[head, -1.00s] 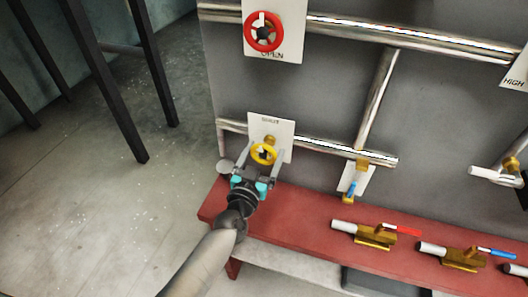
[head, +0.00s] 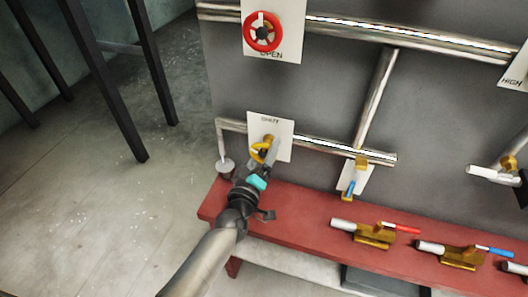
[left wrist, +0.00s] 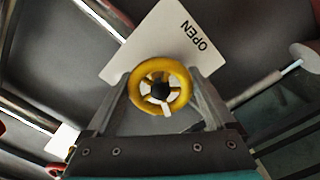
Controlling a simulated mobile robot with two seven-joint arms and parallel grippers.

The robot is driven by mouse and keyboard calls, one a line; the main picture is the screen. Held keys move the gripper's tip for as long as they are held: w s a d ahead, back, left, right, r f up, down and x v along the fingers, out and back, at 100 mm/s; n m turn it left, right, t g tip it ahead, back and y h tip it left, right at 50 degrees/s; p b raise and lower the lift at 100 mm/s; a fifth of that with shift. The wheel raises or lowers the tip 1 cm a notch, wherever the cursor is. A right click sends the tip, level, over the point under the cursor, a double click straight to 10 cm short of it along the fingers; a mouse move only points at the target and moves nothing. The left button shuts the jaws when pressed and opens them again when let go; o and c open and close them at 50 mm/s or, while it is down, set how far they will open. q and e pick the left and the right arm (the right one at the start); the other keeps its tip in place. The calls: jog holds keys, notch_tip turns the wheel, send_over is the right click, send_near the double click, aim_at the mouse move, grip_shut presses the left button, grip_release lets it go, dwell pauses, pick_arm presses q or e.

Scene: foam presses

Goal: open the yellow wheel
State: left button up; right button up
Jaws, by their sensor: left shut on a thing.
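The yellow wheel (head: 260,153) is a small valve handwheel in front of a white sign (head: 284,142) on the grey panel. The head view shows the word SHUT at the top of this sign. My left gripper (head: 267,154) is shut on the wheel, one finger on each side of its rim, with the wrist turned. In the left wrist view the wheel (left wrist: 160,88) sits between the fingertips. A white mark on it points down in the picture, away from the slanted word OPEN on the sign (left wrist: 165,40). My right gripper is not in view.
A red wheel (head: 263,32) with an OPEN sign is higher on the panel. Steel pipes (head: 345,150) run along the panel. A red bench (head: 300,208) below carries brass valves with red (head: 402,228) and blue levers (head: 497,252). The floor at left is clear near dark legs.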

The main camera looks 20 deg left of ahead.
pick_arm(q)
jog(key=n, duration=0.5)
jog(key=shift+n, duration=0.3)
jog(key=shift+b, duration=0.3)
jog(key=o, duration=1.1)
jog(key=s, duration=1.5)
jog(key=shift+s+a, duration=0.15)
jog(key=shift+a, duration=0.05)
